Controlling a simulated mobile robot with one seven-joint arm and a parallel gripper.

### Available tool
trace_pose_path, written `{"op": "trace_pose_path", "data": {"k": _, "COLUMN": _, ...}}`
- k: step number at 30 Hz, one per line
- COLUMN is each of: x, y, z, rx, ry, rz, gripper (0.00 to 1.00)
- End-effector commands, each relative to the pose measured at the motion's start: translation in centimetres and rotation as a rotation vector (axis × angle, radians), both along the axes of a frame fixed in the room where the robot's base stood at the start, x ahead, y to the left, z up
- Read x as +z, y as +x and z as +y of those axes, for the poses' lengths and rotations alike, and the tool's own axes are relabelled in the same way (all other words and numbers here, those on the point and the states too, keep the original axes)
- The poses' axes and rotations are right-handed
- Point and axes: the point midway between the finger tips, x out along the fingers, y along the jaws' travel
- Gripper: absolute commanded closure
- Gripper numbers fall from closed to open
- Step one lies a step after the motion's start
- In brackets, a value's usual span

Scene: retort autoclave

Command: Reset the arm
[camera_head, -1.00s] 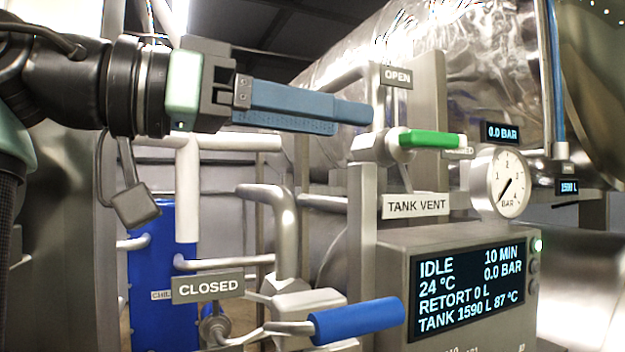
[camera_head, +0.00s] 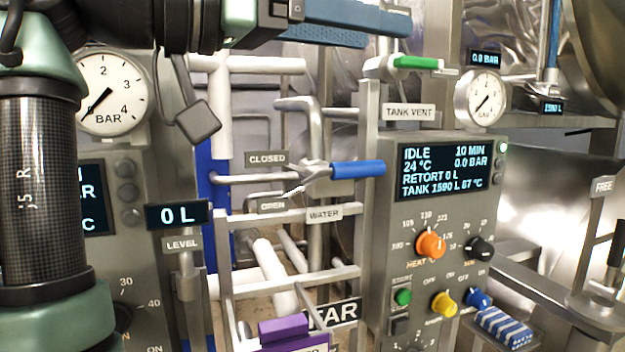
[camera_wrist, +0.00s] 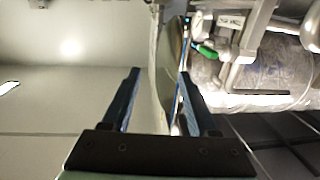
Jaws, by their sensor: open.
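My gripper (camera_head: 345,22) shows at the top of the head view, its blue fingers pointing right, above the blue-handled water valve and left of the green tank vent handle. In the wrist view my gripper (camera_wrist: 158,95) has its two blue fingers spread well apart with nothing between them. The green handle (camera_head: 418,63) also shows in the wrist view (camera_wrist: 206,50), beyond the right finger. My arm comes in along the left of the head view and partly hides the left panel.
A control panel (camera_head: 385,240) with screen and knobs stands right. A gauge (camera_head: 482,98) is upper right, another gauge (camera_head: 112,92) left. A purple handle (camera_head: 283,328) is at the bottom.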

Motion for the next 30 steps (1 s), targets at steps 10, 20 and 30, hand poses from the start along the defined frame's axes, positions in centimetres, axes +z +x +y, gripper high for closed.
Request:
{"op": "trace_pose_path", "data": {"k": 10, "x": -4.9, "y": 5.1, "z": -0.7, "rx": 0.391, "ry": -0.154, "rz": -0.116, "gripper": 0.4}}
{"op": "trace_pose_path", "data": {"k": 20, "x": -7.1, "y": -1.3, "z": 2.0, "rx": 0.856, "ry": -0.381, "rz": -0.489, "gripper": 0.4}}
{"op": "trace_pose_path", "data": {"k": 30, "x": -6.7, "y": -10.0, "z": 3.8, "rx": 1.034, "ry": -0.475, "rz": -0.745, "gripper": 0.4}}
